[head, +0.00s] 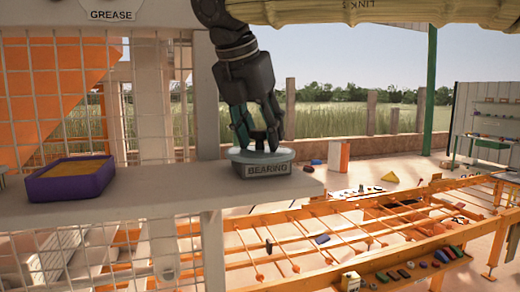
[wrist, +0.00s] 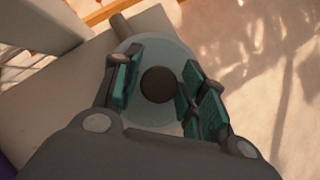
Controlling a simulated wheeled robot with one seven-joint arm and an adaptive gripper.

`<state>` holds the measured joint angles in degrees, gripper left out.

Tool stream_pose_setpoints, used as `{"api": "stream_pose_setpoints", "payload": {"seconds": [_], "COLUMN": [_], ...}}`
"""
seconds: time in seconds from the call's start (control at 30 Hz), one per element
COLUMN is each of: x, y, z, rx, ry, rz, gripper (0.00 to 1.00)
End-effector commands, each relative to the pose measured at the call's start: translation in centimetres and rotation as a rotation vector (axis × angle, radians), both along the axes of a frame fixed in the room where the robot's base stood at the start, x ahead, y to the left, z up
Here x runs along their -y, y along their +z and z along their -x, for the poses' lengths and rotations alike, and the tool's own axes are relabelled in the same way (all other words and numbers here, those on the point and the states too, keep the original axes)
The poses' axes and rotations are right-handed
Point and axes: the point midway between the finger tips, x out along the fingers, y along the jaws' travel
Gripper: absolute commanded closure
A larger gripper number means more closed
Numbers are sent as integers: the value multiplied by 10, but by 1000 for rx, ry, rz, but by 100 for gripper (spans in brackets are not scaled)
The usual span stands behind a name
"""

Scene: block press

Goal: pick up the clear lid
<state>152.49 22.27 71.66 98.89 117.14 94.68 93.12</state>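The clear lid (wrist: 150,112) is a pale, see-through disc with a dark round knob (wrist: 158,85) at its middle. In the wrist view my gripper (wrist: 160,88) is open, with one teal-padded finger on each side of the knob. Narrow gaps show between pads and knob. The fingers hide parts of the lid.
A purple tray (head: 40,187) with orange-yellow contents stands to the left on the grey shelf (head: 150,188). An orange rack (head: 330,240) with small blocks lies lower right. The shelf between tray and container is clear.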

Motion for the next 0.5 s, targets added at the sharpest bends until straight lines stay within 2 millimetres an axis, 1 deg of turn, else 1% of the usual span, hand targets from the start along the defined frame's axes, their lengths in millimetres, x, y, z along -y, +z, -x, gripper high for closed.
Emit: {"api": "stream_pose_setpoints", "payload": {"seconds": [0.03, 0.13, 0.17, 0.5], "x": [0, 0, 0, 0], "y": [-1, -1, -1, 0], "z": [0, 0, 0, 0], "rx": [-2, -2, -2, -2], "ry": [0, 0, 0, 0], "rz": [1, 1, 1, 1], "gripper": [76, 94, 95, 95]}}
